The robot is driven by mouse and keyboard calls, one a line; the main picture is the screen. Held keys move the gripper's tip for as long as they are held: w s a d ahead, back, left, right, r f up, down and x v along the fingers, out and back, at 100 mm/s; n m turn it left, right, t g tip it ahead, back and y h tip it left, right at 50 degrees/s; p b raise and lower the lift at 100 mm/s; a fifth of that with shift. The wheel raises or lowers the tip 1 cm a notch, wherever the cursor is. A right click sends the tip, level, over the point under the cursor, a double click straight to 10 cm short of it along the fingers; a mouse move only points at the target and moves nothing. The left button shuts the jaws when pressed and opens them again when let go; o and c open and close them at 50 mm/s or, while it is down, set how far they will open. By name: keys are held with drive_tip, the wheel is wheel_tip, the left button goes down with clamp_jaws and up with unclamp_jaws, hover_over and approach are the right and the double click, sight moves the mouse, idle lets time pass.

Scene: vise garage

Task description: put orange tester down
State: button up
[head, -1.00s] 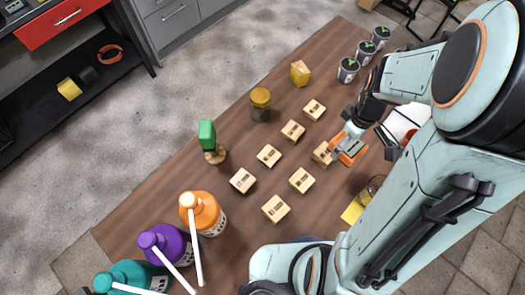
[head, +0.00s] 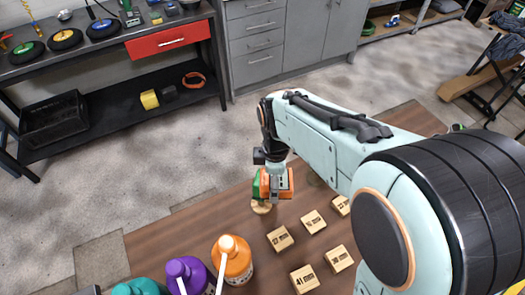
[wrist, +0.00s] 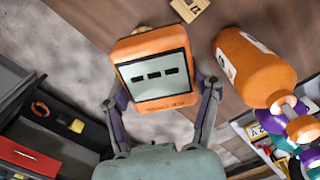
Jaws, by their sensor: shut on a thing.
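The orange tester (head: 287,184) is held in my gripper (head: 275,178) above the far edge of the wooden table (head: 190,220). In the wrist view the tester (wrist: 152,72) is an orange case with a pale screen showing three dark dashes. The fingers of my gripper (wrist: 162,92) are shut on its two sides. The tester seems to be in the air, but its exact height is hard to tell. In the head view it appears right beside the green block (head: 257,186) on a round wooden stand (head: 262,207); I cannot tell if they touch.
Several small wooden blocks (head: 280,239) lie on the table to the right. Orange (head: 233,262), purple (head: 190,277) and teal (head: 140,287) bottles stand at the near left. A workbench with a red drawer (head: 170,40) and grey cabinets (head: 262,48) stand beyond open floor.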

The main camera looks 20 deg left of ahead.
sight(222, 233)
drive_tip(key=s+a+n, duration=0.6)
drive_tip(key=s+a, duration=0.1)
drive_tip(key=a, duration=0.4)
wheel_tip(222, 233, down, 18)
drive_tip(key=shift+s+r, duration=0.1)
drive_tip(key=o, duration=1.2)
